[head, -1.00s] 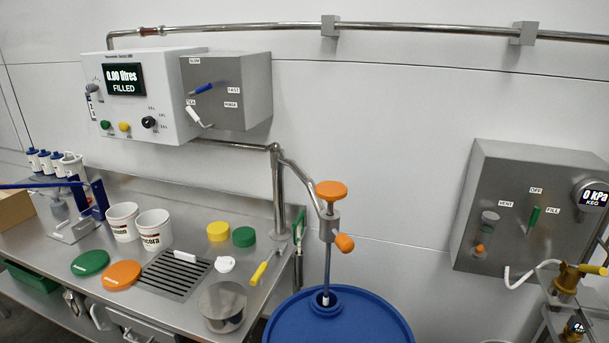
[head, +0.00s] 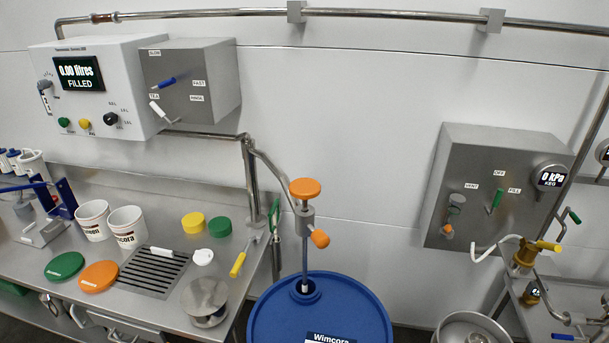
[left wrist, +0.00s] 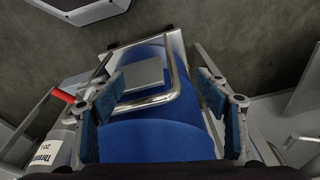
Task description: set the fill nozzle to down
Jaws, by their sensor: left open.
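The fill nozzle (head: 306,216) hangs from a swing pipe beside the bench, with an orange knob on top and an orange handle at its right. Its thin tube (head: 305,260) points down, and the lower end meets the opening in the top of a blue drum (head: 345,310). How far it reaches inside is hidden. In the left wrist view my left gripper (left wrist: 165,110) is open and its blue-padded fingers are apart and empty, over a blue surface with a bent metal tube that I cannot identify. Neither gripper shows in the head view.
The steel bench (head: 70,285) holds white tubs, coloured lids and a drain grate (head: 158,273). A white control box (head: 90,85) reads 0.00 litres, FILLED. A grey keg panel (head: 500,190) hangs at right. A red handle (left wrist: 63,95) shows in the wrist view.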

